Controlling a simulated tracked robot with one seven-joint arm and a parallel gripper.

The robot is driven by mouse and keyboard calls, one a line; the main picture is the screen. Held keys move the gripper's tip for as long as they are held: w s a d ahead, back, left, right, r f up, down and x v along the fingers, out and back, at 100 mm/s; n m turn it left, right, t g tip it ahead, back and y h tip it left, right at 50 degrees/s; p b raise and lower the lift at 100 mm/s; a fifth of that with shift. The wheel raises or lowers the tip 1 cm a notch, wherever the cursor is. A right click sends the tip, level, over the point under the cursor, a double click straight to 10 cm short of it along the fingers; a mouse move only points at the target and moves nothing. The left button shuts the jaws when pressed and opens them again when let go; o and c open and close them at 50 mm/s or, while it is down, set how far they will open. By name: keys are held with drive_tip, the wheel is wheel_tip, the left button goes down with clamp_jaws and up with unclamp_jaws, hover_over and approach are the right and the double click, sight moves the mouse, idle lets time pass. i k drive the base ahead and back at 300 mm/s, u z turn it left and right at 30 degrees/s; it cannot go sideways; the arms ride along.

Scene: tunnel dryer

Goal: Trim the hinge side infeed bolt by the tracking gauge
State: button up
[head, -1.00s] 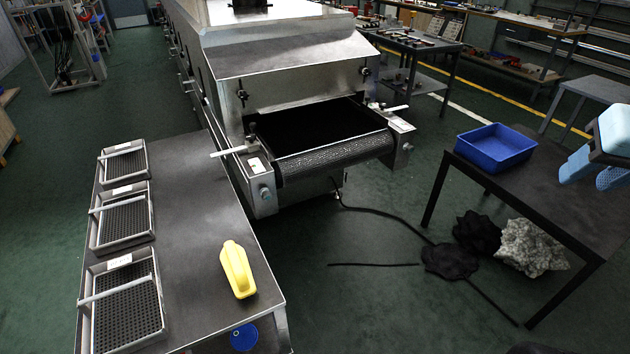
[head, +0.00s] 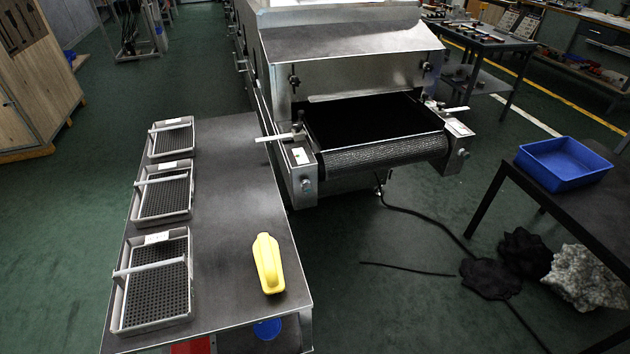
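The tunnel dryer's infeed end (head: 345,75) stands at upper centre, with its dark mesh belt (head: 385,152) running over a front roller. A left bracket (head: 304,172) carries a round bolt head (head: 306,184) on its front face and a small label plate with a green mark (head: 300,155) on top. A right bracket (head: 460,142) carries a similar bolt head (head: 462,153) and a pale label plate (head: 459,128). I cannot tell which side is the hinge side or read the gauge marks. My gripper is not in view.
A grey table (head: 225,235) at left bears several mesh trays (head: 120,318) and a yellow handled object (head: 267,262). A dark table (head: 590,220) at right holds a blue bin (head: 560,172). A black hose (head: 430,215) and dark and grey heaps lie on the floor between.

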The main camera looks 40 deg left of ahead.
sight(307, 189)
drive_tip(key=u, duration=0.15)
drive_tip(key=k, duration=0.65)
drive_tip(key=u, duration=0.55)
drive_tip(key=i, duration=1)
drive_tip(key=u, duration=0.1)
